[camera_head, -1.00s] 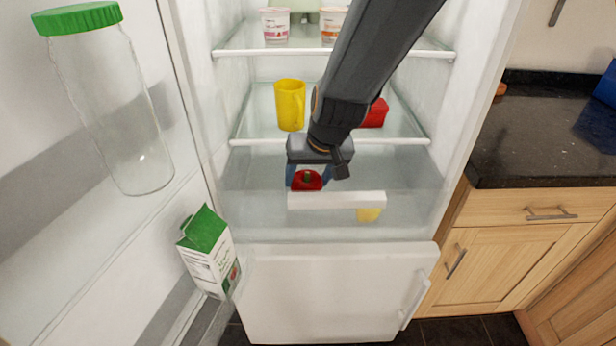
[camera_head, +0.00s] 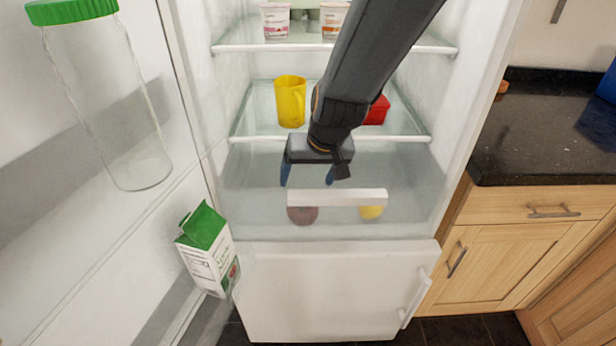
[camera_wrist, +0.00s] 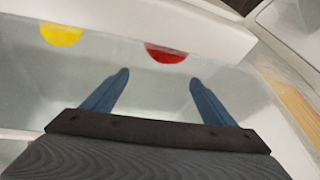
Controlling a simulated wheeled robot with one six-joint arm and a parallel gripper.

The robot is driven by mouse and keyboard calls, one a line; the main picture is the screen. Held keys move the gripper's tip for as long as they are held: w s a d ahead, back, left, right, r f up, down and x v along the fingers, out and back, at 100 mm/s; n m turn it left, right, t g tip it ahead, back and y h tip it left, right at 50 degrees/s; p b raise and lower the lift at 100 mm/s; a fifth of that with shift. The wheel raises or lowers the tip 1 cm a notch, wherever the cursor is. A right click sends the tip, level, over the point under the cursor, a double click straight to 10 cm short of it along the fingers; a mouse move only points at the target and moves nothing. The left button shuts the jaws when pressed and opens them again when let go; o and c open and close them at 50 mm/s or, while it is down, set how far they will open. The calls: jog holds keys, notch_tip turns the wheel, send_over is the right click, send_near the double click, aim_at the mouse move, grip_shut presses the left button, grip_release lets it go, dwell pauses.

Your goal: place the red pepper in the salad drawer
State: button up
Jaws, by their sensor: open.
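The red pepper (camera_head: 302,215) rests low in the salad drawer, seen dimmed through the drawer's clear front, left of a yellow item. In the wrist view the red pepper (camera_wrist: 166,53) shows partly, cut off by the drawer's white front rim. The salad drawer (camera_head: 337,197) has a white front bar and sits at the bottom of the fridge compartment. My gripper (camera_head: 307,182) is open and empty above the drawer, its blue fingers apart and clear of the pepper. In the wrist view the fingers (camera_wrist: 158,82) stand apart with nothing between them.
The yellow item (camera_head: 371,211) lies in the drawer's right part. A yellow mug (camera_head: 290,102) and a red container (camera_head: 377,110) stand on the shelf above, close to my arm. The open door at left holds a jar (camera_head: 110,100) and a green-and-white carton (camera_head: 209,250).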

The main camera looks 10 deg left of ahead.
jog(key=shift+r+p, duration=0.35)
jog(key=shift+r, duration=0.15)
jog(key=v, duration=1.2)
jog(key=shift+f, duration=0.1)
